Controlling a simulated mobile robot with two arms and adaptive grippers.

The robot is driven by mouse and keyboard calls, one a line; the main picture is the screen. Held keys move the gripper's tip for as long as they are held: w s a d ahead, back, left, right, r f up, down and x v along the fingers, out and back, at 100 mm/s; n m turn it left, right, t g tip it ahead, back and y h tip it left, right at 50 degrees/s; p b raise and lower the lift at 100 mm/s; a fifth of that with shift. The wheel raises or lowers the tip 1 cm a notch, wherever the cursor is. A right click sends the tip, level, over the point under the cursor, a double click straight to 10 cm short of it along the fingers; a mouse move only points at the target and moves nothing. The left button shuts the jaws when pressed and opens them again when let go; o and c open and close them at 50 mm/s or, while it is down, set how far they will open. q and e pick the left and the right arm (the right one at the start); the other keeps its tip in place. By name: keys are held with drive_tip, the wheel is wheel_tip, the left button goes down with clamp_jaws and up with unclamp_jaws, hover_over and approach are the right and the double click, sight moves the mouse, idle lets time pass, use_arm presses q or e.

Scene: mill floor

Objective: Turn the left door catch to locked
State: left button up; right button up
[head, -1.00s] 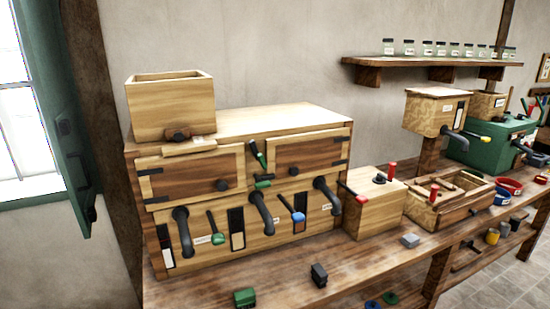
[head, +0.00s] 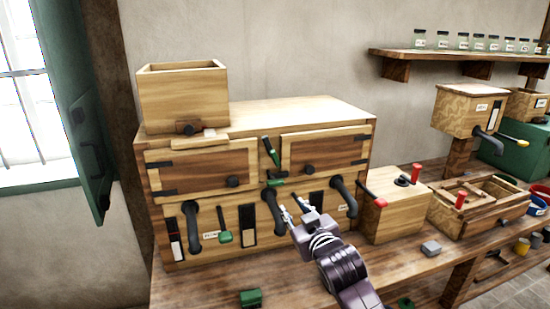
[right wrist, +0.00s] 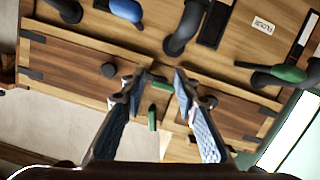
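The wooden cabinet (head: 345,115) has a left door (head: 205,172) and a right door (head: 325,152), both closed. Two green catches sit between them: a tilted upper one (head: 270,151) and a roughly level lower one (head: 277,182). I cannot tell which belongs to the left door. In the right wrist view, which is turned over, the level catch (right wrist: 160,85) and the other catch (right wrist: 152,118) lie between the fingers. My right gripper (head: 292,207) is open and empty in front of the cabinet, just below the catches; contact is not visible. My left gripper is out of view.
Dark curved spouts (head: 193,228), a green lever (head: 224,225) and a blue-handled lever (right wrist: 126,10) line the cabinet's lower front. An open wooden box (head: 183,98) stands on top. A red-handled box (head: 395,212) stands to the right. A green block (head: 250,298) lies on the bench.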

drive_tip(key=n+t+y, duration=0.1)
drive_tip(key=t+y, duration=0.1)
approach(276, 159)
drive_tip(key=x, duration=0.3)
drive_tip(key=p+x, duration=0.1)
drive_tip(key=x, duration=0.5)
drive_tip(key=shift+w+a+r+p, duration=0.1)
drive_tip(key=shift+r+p, duration=0.05)
drive_tip(key=shift+p, duration=0.2)
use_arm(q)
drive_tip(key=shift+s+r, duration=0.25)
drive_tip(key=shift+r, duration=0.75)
use_arm(e)
drive_tip(key=shift+x, duration=0.85)
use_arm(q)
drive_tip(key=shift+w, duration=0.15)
use_arm(e)
clamp_jaws()
